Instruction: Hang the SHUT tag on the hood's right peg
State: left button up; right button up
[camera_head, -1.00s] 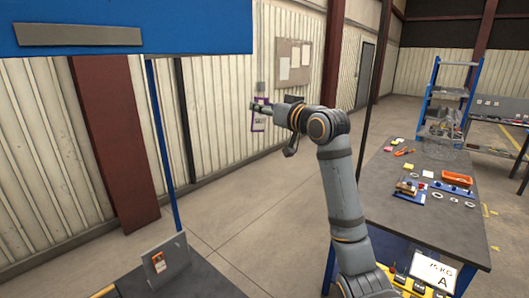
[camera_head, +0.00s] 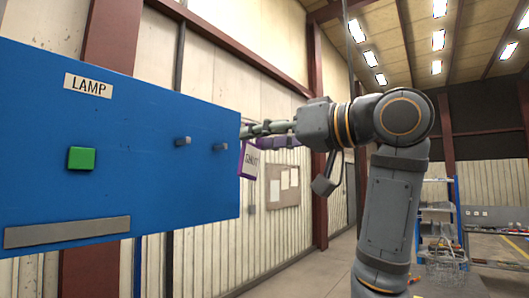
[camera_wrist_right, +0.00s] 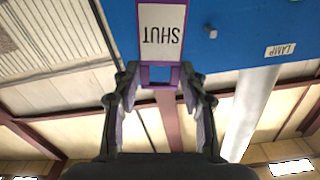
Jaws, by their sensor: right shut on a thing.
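The blue hood (camera_head: 110,190) fills the left of the head view. Its front has two short grey pegs side by side, a left peg (camera_head: 182,141) and a right peg (camera_head: 220,147); nothing hangs on either. My right gripper (camera_head: 248,131) comes in from the right, just past the hood's right edge. It is shut on the purple-framed white SHUT tag (camera_head: 249,161), which hangs down from the fingertips, apart from the right peg. In the right wrist view the tag (camera_wrist_right: 162,28) is between the fingertips (camera_wrist_right: 159,72), its word upside down. My left gripper is out of view.
The hood carries a LAMP label (camera_head: 88,85), a green button (camera_head: 81,158) and a grey strip (camera_head: 67,232). Behind are a pinboard (camera_head: 283,187) on the wall and a shelf rack (camera_head: 438,215) at far right. The hood's front around the pegs is clear.

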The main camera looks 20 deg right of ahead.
aim_at(224, 146)
jog(key=shift+f+p+x, duration=0.2)
jog(key=shift+p+x, duration=0.55)
jog(key=shift+x, duration=1.45)
jog(key=shift+f+p+x, duration=0.15)
jog(key=shift+p+x, duration=0.55)
jog(key=shift+x, duration=1.5)
jog(key=shift+w+a+f+b, duration=0.3)
jog(key=shift+w+a+f, duration=0.05)
jog(key=shift+w+f, duration=0.2)
jog(key=o, duration=1)
jog(key=shift+d, duration=0.1)
